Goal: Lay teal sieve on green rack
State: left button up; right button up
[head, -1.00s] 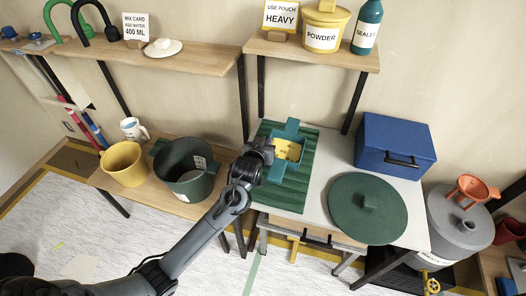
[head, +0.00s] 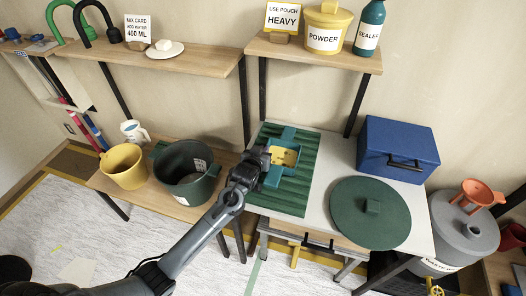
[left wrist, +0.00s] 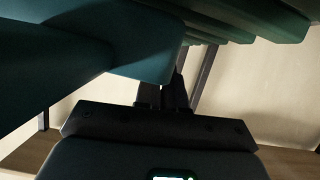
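The teal sieve (head: 273,178), with a yellow inside, is over the ribbed green rack (head: 292,202), on the left of the grey-white table. My left gripper (head: 265,158) is at the sieve's left side and looks shut on it; its fingertips are hard to see in the head view. In the left wrist view the sieve (left wrist: 140,50) is large and dark, right at my fingers (left wrist: 165,95), and hides their tips. Dark green ribs of the rack (left wrist: 255,20) show beyond it. I cannot tell whether the sieve touches the rack. My right gripper is not in view.
A round green lid (head: 370,222) and a blue box (head: 398,150) stand right of the rack. A dark green pot (head: 187,182) and a yellow bucket (head: 124,168) stand on the lower wooden shelf to the left. A wooden shelf (head: 330,60) runs above the table.

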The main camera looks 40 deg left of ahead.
pick_arm(q)
jog(key=o, duration=0.5)
jog(key=shift+c, duration=0.2)
jog(key=shift+s+d+r, duration=0.1)
jog(key=shift+s+r, duration=0.05)
jog(key=shift+s, duration=0.1)
jog(key=p+v, duration=0.1)
jog(key=v, duration=0.4)
jog(key=p+v, duration=0.1)
jog(key=v, duration=0.5)
jog(key=shift+s+d+f, duration=0.1)
jog(key=shift+d+f, duration=0.1)
jog(key=s+d+f+m+g+h, duration=0.1)
jog(key=s+d+f+m+g, duration=0.1)
jog(key=s, duration=0.7)
jog(key=s+d+f+m+g+h, duration=0.2)
jog(key=s+d+f+m+g, duration=0.1)
jog(key=s+d, duration=0.4)
jog(key=s+d+f+m+g+h, duration=0.2)
jog(key=s+d+f+g, duration=0.1)
jog(key=s, duration=0.7)
jog(key=shift+s+d+g, duration=0.4)
jog(key=shift+d+g, duration=0.1)
jog(key=shift+d, duration=0.65)
